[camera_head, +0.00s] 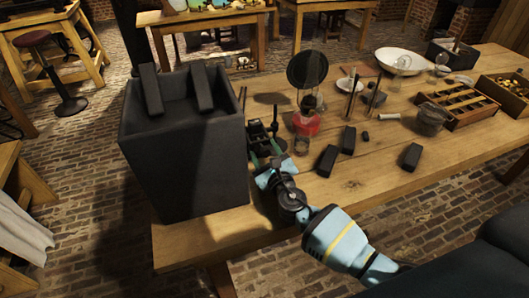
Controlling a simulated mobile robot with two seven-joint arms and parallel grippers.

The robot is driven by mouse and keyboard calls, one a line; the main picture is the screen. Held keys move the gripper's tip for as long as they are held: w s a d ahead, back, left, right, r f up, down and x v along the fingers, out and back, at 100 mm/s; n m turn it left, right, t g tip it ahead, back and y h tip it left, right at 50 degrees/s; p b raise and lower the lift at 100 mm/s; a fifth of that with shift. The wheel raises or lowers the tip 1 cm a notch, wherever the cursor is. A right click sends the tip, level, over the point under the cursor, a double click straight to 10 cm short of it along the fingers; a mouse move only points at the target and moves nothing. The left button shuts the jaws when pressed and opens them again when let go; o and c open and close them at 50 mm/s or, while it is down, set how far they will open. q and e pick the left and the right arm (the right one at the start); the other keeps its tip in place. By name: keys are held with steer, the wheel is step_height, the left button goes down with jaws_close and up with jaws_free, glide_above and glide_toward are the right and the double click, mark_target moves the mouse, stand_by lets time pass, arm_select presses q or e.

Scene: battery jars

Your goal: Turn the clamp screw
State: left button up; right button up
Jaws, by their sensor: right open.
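A large dark square jar (185,150) stands on the left end of the wooden table, with two dark slabs (152,90) rising at its open top. A small dark metal piece with upright rods (274,122) is close to its right side; I cannot make out a clamp screw on it for sure. My right gripper (264,163) is open, low over the table beside the jar, with its fingers just in front of that dark metal piece. Whether they touch it I cannot tell. The fingertips are small and partly merged with the dark parts. My left gripper is not in view.
A lamp with a red base (306,124) and a round black disc (307,69) stand right of the gripper. Several dark blocks (327,161) lie nearby. A wooden tray (468,119), a grey pot (431,119) and a white bowl (400,60) are farther right.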

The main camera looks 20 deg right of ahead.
steer(key=shift+w, duration=0.15)
steer(key=shift+c, duration=0.3)
steer(key=c, duration=0.9)
steer(key=shift+m, duration=0.3)
